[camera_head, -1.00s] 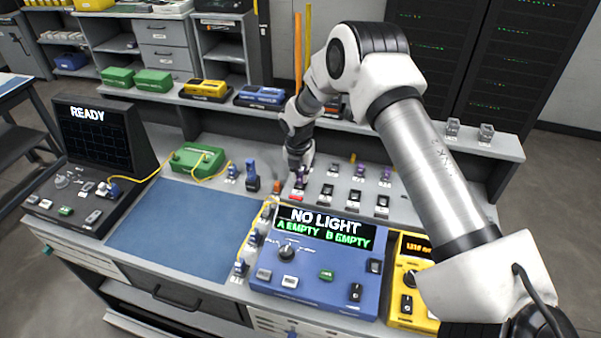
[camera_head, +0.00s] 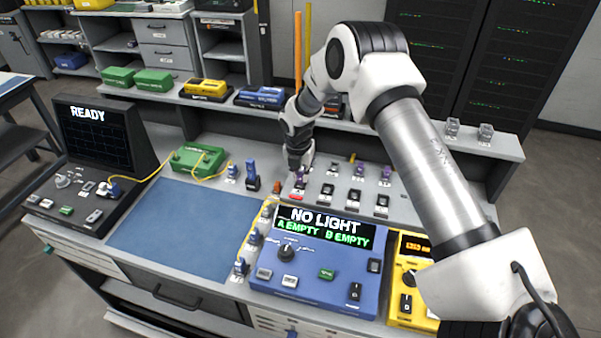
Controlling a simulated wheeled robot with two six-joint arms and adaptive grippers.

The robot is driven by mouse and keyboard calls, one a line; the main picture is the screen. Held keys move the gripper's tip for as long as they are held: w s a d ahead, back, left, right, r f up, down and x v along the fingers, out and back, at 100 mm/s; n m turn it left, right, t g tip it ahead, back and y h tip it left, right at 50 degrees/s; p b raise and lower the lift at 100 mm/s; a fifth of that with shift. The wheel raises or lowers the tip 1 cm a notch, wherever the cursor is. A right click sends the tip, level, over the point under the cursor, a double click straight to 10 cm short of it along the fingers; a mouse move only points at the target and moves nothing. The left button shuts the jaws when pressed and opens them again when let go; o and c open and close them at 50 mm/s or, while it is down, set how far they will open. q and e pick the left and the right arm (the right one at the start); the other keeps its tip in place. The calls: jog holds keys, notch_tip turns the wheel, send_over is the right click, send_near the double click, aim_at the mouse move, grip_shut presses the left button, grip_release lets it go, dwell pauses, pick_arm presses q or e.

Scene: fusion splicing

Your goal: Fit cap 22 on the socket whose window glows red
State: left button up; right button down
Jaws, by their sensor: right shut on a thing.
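My right gripper (camera_head: 300,173) reaches down over the back row of small sockets on the bench. It is shut on a small purple cap (camera_head: 300,179), which is small and partly hidden by the fingers. Its number cannot be read. The socket with the red glowing window (camera_head: 297,195) is directly below the cap. I cannot tell whether the cap touches it. Other sockets (camera_head: 327,188) stand to the right in two rows with dark windows. My left gripper is not in view.
A blue tester (camera_head: 317,262) reading "NO LIGHT" stands in front of the sockets. Other purple caps (camera_head: 386,172) stand behind at right. An orange piece (camera_head: 277,187) and blue connectors (camera_head: 252,180) are at left. The blue mat (camera_head: 170,228) is clear.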

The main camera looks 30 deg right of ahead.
jog(key=shift+f+b, duration=0.35)
jog(key=shift+f, duration=0.2)
jog(key=c, duration=1.1)
grip_release()
jog(key=r, duration=0.4)
jog(key=a+r, duration=0.1)
jog(key=r, duration=0.3)
jog(key=s+r, duration=0.1)
jog(key=r, duration=0.3)
jog(key=shift+a, duration=0.2)
